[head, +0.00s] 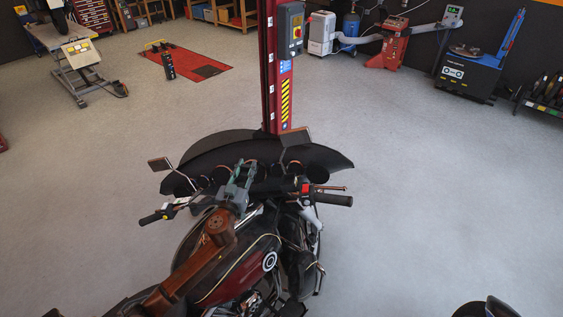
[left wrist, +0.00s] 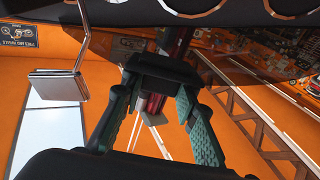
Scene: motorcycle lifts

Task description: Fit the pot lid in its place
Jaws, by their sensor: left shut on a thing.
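No pot lid that I can make out shows in either view. My left gripper (head: 241,172) is over the handlebars of a dark red motorcycle (head: 238,272), just short of its black front fairing (head: 322,153). In the left wrist view, the green-padded fingers of the left gripper (left wrist: 158,100) stand on either side of a dark block (left wrist: 160,70) and are shut on it. I cannot tell what this block is or whether it touches the motorcycle.
A red lift column (head: 270,80) stands right behind the fairing. A mirror (head: 160,163) and the right handlebar grip (head: 334,200) stick out near the gripper. Workshop machines (head: 468,72) stand along the back.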

